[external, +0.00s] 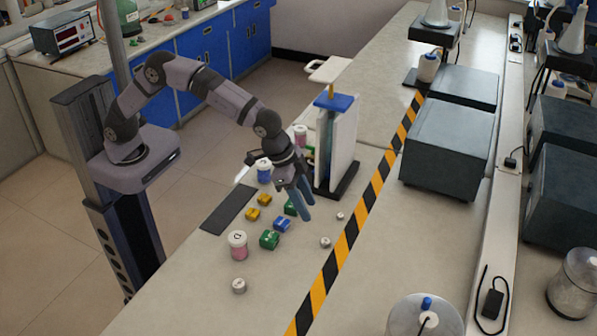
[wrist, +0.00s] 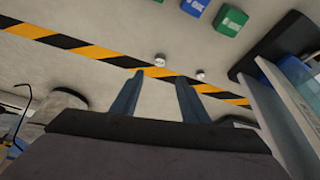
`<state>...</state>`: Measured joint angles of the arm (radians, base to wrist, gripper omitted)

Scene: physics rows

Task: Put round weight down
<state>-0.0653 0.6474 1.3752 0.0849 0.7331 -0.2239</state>
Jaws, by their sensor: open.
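My gripper (external: 307,204) is open above the bench, with its blue fingers pointing down. Small round metal weights stand on the bench: one (external: 325,242) by the striped tape, a smaller one (external: 340,216) farther back, and a larger one (external: 239,286) at the front left. In the wrist view two weights, one (wrist: 160,60) and another (wrist: 200,75), show beyond the open fingers (wrist: 160,80), near the tape. Nothing is seen between the fingers.
Green blocks (external: 270,239), a blue block (external: 282,225) and yellow blocks (external: 264,200) lie left of my gripper. A lidded pink jar (external: 238,245) and dark mat (external: 229,207) are nearby. A tall panel stand (external: 337,150) rises just behind. Striped tape (external: 344,247) crosses the bench.

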